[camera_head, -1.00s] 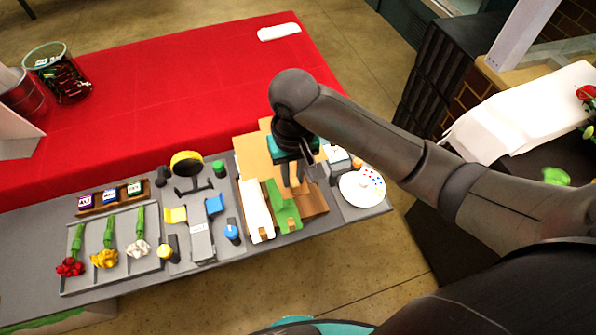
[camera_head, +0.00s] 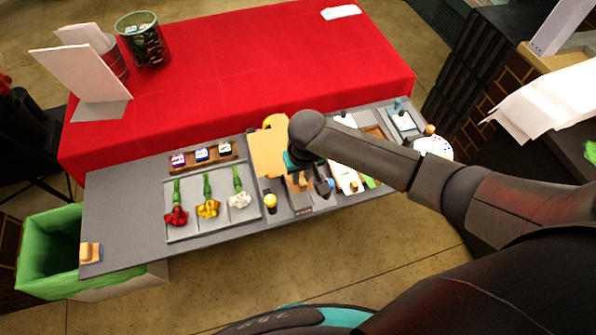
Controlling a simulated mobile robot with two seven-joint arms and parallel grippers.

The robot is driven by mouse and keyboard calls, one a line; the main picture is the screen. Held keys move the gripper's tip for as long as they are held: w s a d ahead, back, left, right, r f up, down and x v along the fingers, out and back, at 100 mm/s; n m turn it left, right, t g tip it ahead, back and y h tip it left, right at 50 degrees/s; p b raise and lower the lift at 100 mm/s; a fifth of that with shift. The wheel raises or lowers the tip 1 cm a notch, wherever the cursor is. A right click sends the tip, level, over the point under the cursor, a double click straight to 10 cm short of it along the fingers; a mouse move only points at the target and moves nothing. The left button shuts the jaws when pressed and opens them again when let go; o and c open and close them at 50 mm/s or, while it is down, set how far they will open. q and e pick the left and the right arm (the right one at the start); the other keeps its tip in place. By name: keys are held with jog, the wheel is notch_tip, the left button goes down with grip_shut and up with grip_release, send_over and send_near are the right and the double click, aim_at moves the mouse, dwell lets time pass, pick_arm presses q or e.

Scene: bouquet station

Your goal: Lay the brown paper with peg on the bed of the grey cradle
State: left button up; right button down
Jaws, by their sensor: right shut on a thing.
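The brown paper (camera_head: 266,152) hangs from my right gripper (camera_head: 302,178), which is shut on it. A small tan block, probably its peg, shows at the jaws. The paper is over the middle of the grey station top and looks raised, but its height above the bed is unclear. The grey cradle (camera_head: 303,211) is mostly hidden under the paper and my right arm; only its front end shows clearly. My left gripper is out of view.
A grey tray (camera_head: 183,232) with red, yellow and white flowers lies left of the cradle. A wooden rack (camera_head: 207,162) of small boxes is behind the tray.

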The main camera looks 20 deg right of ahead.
jog(key=shift+f, duration=0.1)
jog(key=shift+d+f+b, duration=0.1)
jog(key=shift+f+b, duration=0.8)
jog(key=shift+b, duration=0.1)
notch_tip(320, 180, down, 4)
jog(key=b, duration=0.4)
jog(key=shift+r, duration=0.25)
jog(key=shift+f+b, duration=0.5)
jog(key=shift+f, duration=0.95)
jog(key=shift+p, duration=0.3)
jog(key=shift+f, duration=0.25)
